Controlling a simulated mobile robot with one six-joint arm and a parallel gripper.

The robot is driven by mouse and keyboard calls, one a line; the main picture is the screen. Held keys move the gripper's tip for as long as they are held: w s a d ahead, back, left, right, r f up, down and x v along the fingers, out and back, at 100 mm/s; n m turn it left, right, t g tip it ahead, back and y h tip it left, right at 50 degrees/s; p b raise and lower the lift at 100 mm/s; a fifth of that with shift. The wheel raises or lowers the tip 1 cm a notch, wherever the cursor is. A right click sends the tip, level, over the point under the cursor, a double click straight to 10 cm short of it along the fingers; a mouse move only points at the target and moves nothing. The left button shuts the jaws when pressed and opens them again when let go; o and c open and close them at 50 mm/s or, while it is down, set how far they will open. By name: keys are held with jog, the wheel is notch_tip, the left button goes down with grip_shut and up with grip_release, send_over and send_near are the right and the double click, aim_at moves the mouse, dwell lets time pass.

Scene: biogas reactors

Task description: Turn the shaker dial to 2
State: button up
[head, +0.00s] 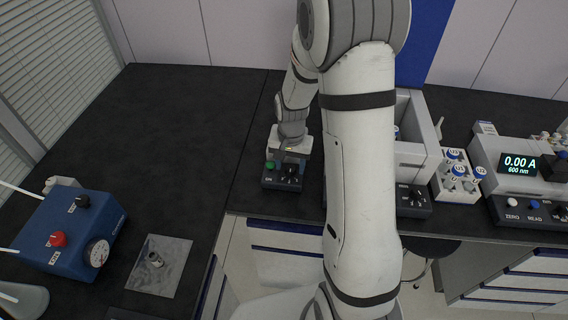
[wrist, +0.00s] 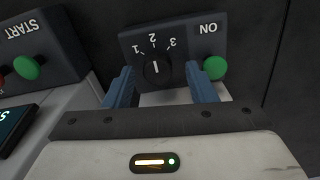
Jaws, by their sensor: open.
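The shaker dial (wrist: 157,71) is a round black knob with a white line on a dark control box (wrist: 186,45). The labels 1, 2 and 3 appear upside down around it, and the white line points about at the 2. My gripper (wrist: 160,76) is open, with one blue finger on each side of the dial; I cannot tell whether either finger touches it. In the head view the control box (head: 268,182) stands at the bench's front edge, with my gripper (head: 288,155) just above and behind it; its fingers are hard to make out there.
A green button (wrist: 215,68) marked ON sits beside the dial, close to one finger. Another box (wrist: 36,50) has a green START button. In the head view, a vial rack (head: 457,180) and a photometer (head: 510,163) stand to the right, and a blue pump box (head: 65,228) at left.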

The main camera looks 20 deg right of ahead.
aim_at(290, 167)
jog(key=shift+r+b, duration=0.45)
jog(key=shift+r, duration=3.45)
jog(key=s+a+r+n+t, duration=0.1)
jog(key=s+r+n, duration=0.2)
jog(key=s+r, duration=0.3)
jog(key=s+r+n+t, duration=0.2)
jog(key=s+r, duration=0.4)
jog(key=s, duration=0.7)
jog(key=shift+s+a+n, duration=0.35)
jog(key=shift+s+n, duration=0.05)
